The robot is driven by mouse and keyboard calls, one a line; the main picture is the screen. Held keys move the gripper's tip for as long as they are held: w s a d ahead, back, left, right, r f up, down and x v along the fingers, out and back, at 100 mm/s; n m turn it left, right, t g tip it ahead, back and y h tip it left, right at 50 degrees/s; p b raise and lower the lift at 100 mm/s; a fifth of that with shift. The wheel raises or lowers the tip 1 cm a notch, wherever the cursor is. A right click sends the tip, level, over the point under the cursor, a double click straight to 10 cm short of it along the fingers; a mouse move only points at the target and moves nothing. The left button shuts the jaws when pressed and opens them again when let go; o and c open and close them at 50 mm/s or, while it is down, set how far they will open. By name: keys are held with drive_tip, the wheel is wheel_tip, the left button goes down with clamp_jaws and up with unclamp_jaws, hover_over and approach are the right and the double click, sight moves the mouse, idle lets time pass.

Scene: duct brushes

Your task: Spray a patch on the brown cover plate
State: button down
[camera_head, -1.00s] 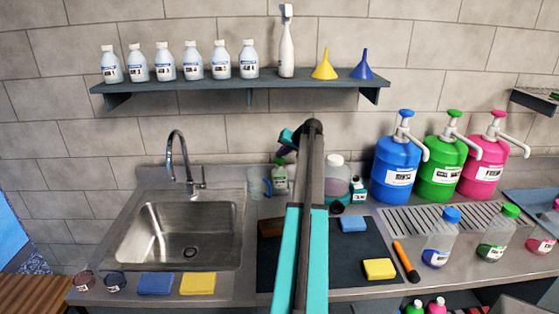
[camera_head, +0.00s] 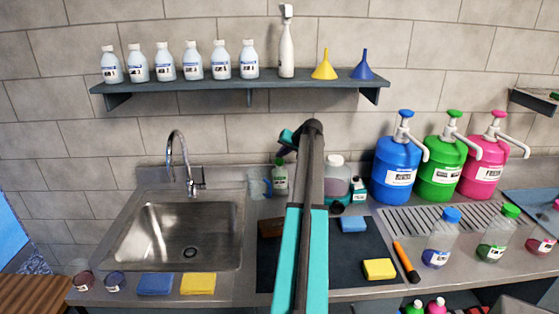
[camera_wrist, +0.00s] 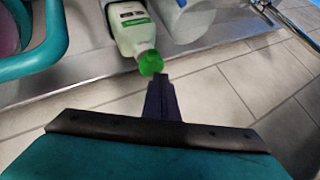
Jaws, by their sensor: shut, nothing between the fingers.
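A brown block or plate (camera_head: 270,227) lies on the dark mat at the left of my arm, which partly covers it; I cannot tell if it is the cover plate. A white bottle with a narrow head (camera_head: 287,52) stands upright on the wall shelf. My gripper (camera_wrist: 160,88) shows in the wrist view as dark fingers closed together with nothing between them. Its tip is close to the green cap of a pale bottle (camera_wrist: 132,28); I cannot tell if they touch. In the head view that green-capped bottle (camera_head: 280,178) stands at the back of the counter.
The sink (camera_head: 185,236) is at the left. Blue, green and pink pump jugs (camera_head: 397,172) stand at the right. The shelf (camera_head: 240,86) holds several bottles and two funnels. Blue and yellow sponges (camera_head: 379,268) and an orange-handled tool (camera_head: 406,262) lie around the mat (camera_head: 340,262).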

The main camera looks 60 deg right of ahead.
sight(281, 161)
drive_tip(key=shift+f, duration=0.1)
idle(0.6)
drive_tip(key=shift+f+b, duration=0.35)
drive_tip(key=shift+r, duration=0.4)
idle(0.6)
drive_tip(key=shift+r+p, duration=1.15)
drive_tip(key=shift+r, duration=1.85)
